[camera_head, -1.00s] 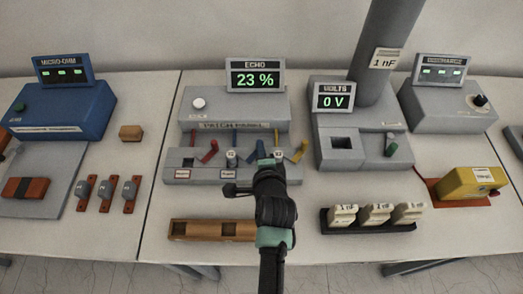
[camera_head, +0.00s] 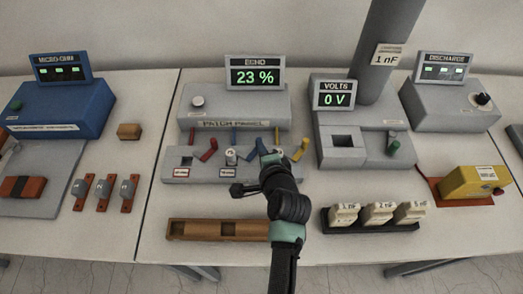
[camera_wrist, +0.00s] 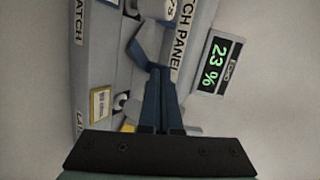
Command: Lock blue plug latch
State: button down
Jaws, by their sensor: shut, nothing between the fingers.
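The patch panel (camera_head: 285,172) is a grey box with red, blue and yellow levers. A blue lever (camera_head: 234,137) stands upright in its back row, behind a pale round plug (camera_head: 231,157). My gripper (camera_head: 262,149) is in front of the panel's right half, right of that lever. In the wrist view the narrow dark fingers of my gripper (camera_wrist: 160,72) are together and appear empty. A grey-blue lever-like part (camera_wrist: 140,48) lies just beyond the fingertips; I cannot tell whether they touch it. My arm hides part of the panel, so the blue plug's latch position is unclear.
A red lever (camera_head: 209,150) and a yellow lever (camera_head: 300,150) lean on the panel. The echo display (camera_head: 255,77) reads 23 %. A wooden tray (camera_head: 178,230) lies in front. The black rack (camera_head: 345,227) with capacitors stands at front right.

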jog(key=shift+w+f, duration=0.1)
jog(key=n+y+b, duration=0.1)
jog(key=w+n+g+y+b, duration=0.1)
jog(key=n+b, duration=0.1)
jog(key=shift+f+y, duration=0.1)
jog(key=shift+y, duration=0.2)
jog(key=shift+w+a+n+g+y+b, duration=0.1)
jog(key=shift+n+g+y+b, duration=0.3)
jog(key=shift+n+y, duration=0.2)
jog(key=shift+w+a+n+g+y+b, duration=0.1)
jog(key=shift+n+g+y+b, duration=0.3)
jog(key=shift+n+y, duration=0.15)
jog(key=shift+s+r, duration=0.2)
jog(key=shift+s+a+p, duration=0.1)
jog(key=shift+s+p, duration=0.55)
jog(key=shift+p, duration=0.1)
